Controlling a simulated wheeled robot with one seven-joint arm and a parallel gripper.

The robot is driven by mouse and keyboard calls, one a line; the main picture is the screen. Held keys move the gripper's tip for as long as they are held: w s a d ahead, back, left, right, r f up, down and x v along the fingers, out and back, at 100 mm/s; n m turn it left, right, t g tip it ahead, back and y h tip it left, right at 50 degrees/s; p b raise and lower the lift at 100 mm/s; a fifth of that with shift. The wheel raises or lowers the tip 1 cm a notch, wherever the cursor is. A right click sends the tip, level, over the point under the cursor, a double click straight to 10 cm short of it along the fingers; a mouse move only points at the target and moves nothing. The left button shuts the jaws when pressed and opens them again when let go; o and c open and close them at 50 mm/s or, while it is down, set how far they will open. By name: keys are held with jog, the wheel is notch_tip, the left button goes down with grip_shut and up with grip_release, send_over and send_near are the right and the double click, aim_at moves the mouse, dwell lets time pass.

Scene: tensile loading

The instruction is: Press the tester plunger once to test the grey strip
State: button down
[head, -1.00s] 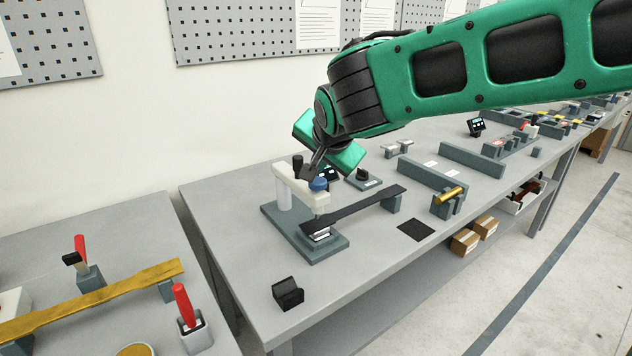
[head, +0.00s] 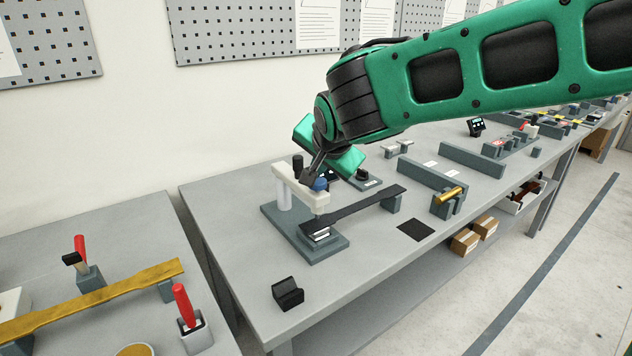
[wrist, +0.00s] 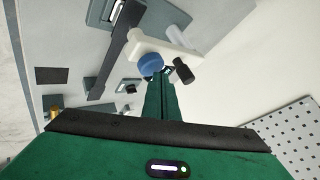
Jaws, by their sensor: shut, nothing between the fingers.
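The tester has a grey base (head: 326,250), a white arm (head: 296,188) and a blue plunger cap (head: 320,184). These also show in the wrist view, with the white arm (wrist: 172,48) and blue cap (wrist: 150,64). The dark grey strip (head: 350,208) lies with its near end under the plunger and its far end on a small block; it also shows in the wrist view (wrist: 119,48). My gripper (head: 310,180) is shut and empty, its tips close beside the blue cap. I cannot tell whether they touch it.
A black knob (wrist: 183,70) stands on the white arm close to my fingers. A black block (head: 288,293) sits near the front edge. A dark flat square (head: 416,230) and a holder with a brass piece (head: 448,197) lie to the right. The front bench surface is mostly clear.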

jog(key=shift+f, duration=0.75)
dwell(0.7)
jog(key=shift+r, duration=1.25)
jog(key=shift+r, duration=2.5)
